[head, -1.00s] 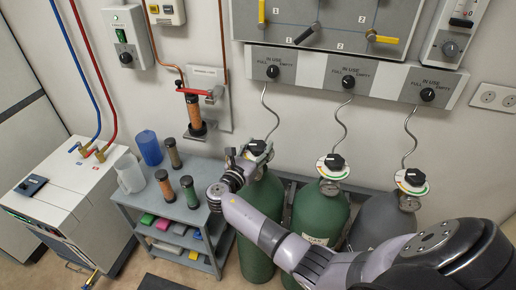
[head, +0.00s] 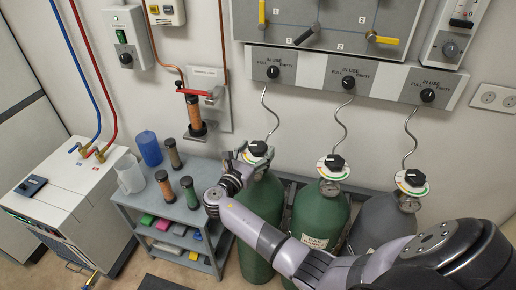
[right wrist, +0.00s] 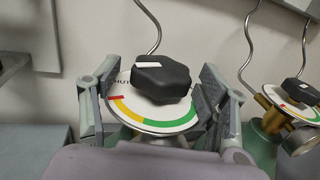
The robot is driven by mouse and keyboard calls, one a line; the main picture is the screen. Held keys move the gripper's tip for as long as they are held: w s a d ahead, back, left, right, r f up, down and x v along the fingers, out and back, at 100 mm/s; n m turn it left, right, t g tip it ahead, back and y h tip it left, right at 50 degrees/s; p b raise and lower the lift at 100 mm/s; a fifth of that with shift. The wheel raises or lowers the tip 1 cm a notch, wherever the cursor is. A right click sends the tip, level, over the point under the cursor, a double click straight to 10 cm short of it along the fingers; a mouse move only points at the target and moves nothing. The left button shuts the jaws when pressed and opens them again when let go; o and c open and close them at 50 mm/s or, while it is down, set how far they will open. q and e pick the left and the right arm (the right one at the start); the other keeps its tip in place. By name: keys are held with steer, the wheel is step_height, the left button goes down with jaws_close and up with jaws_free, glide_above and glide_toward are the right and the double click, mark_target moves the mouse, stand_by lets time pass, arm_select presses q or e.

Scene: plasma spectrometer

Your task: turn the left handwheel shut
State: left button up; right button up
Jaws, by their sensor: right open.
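The left handwheel (head: 258,148) is a black lobed knob above a white dial on top of the left green cylinder (head: 259,215). In the right wrist view the handwheel (right wrist: 161,77) has a white mark pointing left, towards the "SHUT" lettering by the dial's red end. The dial (right wrist: 152,118) runs from red through yellow to green. My right gripper (head: 250,160) is open just in front of the handwheel. In the right wrist view its fingers stand on either side of the knob, with gaps between them and it. My left gripper is not in view.
A middle green cylinder with its handwheel (head: 331,162) and a grey cylinder with its handwheel (head: 411,178) stand to the right. A grey cart (head: 131,198) with bottles is at left. The regulator panel (head: 305,68) is on the wall above.

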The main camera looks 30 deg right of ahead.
steer(key=v, duration=1)
steer(key=shift+s+a, duration=0.15)
steer(key=shift+a, duration=0.2)
